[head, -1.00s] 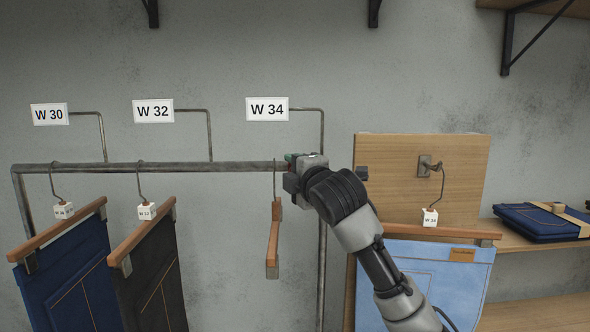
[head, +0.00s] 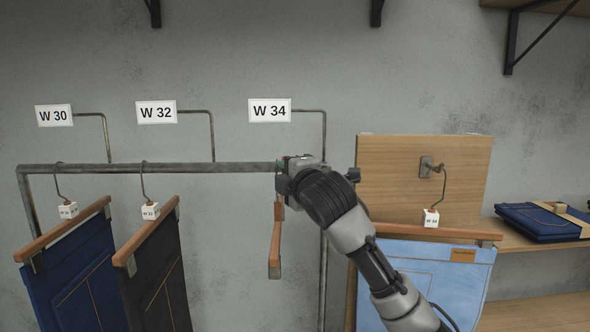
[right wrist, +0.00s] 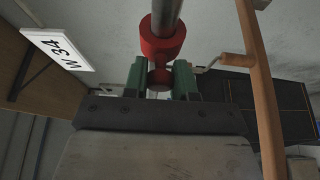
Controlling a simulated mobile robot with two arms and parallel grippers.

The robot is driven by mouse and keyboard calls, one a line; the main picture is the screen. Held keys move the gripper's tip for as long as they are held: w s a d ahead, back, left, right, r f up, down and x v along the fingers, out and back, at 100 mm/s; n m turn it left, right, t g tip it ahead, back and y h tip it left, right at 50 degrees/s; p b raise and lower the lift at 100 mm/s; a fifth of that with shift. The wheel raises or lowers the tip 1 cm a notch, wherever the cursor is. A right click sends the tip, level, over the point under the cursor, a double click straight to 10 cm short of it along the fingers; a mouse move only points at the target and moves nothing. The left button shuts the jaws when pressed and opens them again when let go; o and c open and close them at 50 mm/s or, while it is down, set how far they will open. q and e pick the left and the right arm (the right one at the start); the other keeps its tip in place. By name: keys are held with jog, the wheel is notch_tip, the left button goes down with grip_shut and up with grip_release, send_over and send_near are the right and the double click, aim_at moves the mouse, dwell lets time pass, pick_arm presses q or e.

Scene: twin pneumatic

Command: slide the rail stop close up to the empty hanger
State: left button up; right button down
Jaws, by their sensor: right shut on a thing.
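The red rail stop (right wrist: 162,40) is around the grey rail (right wrist: 167,10) in the right wrist view; in the head view my gripper hides it. My right gripper (right wrist: 165,82) has its green fingers shut on the stop's lower red part. In the head view this gripper (head: 284,165) is at the right end of the rail (head: 230,167). The empty wooden hanger (head: 275,242) hangs just below and left of it, its hook mostly hidden by the gripper. It also shows in the right wrist view (right wrist: 258,85), right of the fingers. My left gripper is not in view.
Dark blue trousers (head: 75,285) and black trousers (head: 155,280) hang further left on the rail. Light blue trousers (head: 435,275) hang from a hook on a wooden board (head: 400,180) at the right. The rail between black trousers and empty hanger is clear.

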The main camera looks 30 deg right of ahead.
jog(key=c, duration=0.9)
grip_release()
jog(key=s+a+b, duration=0.1)
jog(key=s+b, duration=0.3)
jog(key=s, duration=0.6)
jog(key=shift+s+a, duration=0.35)
jog(key=shift+f, duration=0.1)
